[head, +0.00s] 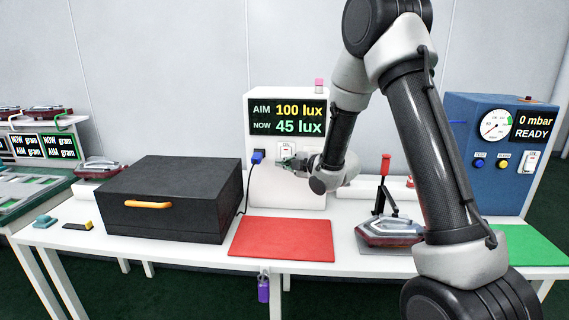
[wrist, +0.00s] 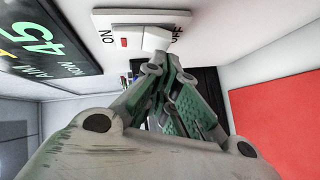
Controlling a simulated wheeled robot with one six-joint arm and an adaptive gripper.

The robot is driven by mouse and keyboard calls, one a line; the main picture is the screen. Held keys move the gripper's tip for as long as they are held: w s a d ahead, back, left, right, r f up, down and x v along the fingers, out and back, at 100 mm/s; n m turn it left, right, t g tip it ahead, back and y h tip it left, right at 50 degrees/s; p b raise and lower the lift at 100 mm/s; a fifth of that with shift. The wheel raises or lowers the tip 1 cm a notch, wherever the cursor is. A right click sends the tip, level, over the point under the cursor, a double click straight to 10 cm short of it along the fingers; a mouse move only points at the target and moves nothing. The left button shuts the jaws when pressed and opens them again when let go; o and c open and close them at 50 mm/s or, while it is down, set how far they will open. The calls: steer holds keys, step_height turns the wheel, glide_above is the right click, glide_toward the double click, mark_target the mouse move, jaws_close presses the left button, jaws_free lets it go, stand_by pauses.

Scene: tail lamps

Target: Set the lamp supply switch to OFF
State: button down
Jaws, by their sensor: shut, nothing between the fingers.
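The lamp supply switch (head: 286,147) is on the front of a white cabinet (head: 285,190), below the display. In the wrist view the switch plate (wrist: 115,18) has ON at its left and OFF at its right, partly hidden. Its white rocker (wrist: 157,39) shows a small red mark beside it on the ON side. My gripper (head: 284,162) is just in front of the cabinet, at the switch. In the wrist view my gripper (wrist: 167,66) is shut and empty, its tips close to the rocker. I cannot tell whether they touch it.
The display (head: 288,117) reads AIM 100 lux, NOW 45 lux. A blue plug (head: 257,157) with a black cable is left of the switch. A black box (head: 172,197) stands at left, and a red mat (head: 282,240) lies below. A clamped lamp (head: 385,234) stands to the right.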

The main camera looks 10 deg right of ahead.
steer(key=f+n+t, duration=0.1)
steer(key=w+f+n+t, duration=0.1)
steer(key=shift+w+d+t+y, duration=0.2)
steer(key=shift+d+t+y, duration=0.1)
steer(key=shift+r, duration=0.1)
stand_by(0.3)
